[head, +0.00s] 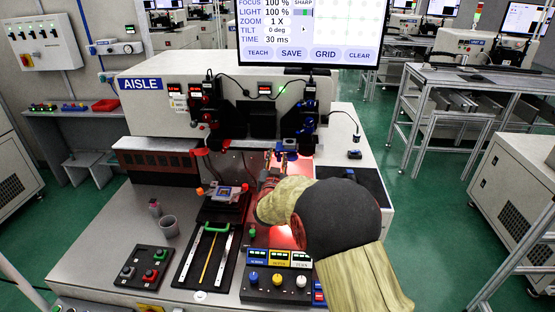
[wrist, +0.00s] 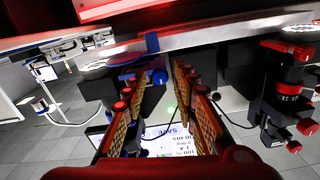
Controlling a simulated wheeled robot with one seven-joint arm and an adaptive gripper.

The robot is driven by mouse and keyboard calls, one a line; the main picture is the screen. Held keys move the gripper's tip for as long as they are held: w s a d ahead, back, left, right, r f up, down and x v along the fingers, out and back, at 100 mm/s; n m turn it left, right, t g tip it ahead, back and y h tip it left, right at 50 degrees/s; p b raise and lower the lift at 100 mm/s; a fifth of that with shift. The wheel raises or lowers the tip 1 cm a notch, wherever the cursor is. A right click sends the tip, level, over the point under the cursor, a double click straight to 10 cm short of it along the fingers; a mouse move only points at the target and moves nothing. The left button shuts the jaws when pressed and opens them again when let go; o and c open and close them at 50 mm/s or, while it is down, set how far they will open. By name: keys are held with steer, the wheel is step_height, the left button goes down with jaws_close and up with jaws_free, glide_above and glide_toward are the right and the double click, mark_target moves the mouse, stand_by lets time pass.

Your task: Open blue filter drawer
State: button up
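My gripper (head: 270,176) reaches in under the front of the white AISLE machine, partly hidden by my arm. In the wrist view, my gripper (wrist: 159,82) has two patterned yellow fingers with red joints, standing apart with a gap between them. A round blue knob (wrist: 160,77) shows near the fingertips, beyond or in the gap; contact cannot be told. A blue clip-like part (wrist: 152,42) sits on the pale edge above. In the head view, a blue part (head: 291,144) shows near the machine's middle opening. I cannot tell which blue part is the filter drawer.
A panel with blue, yellow and white knobs (head: 276,294) lies in front. A cup (head: 168,226) and slide rails stand left.

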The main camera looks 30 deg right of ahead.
steer(key=shift+o, duration=0.4)
steer(key=shift+s+a, duration=0.1)
steer(key=v, duration=1.1)
steer(key=shift+s+a, duration=0.2)
steer(key=shift+s, duration=0.1)
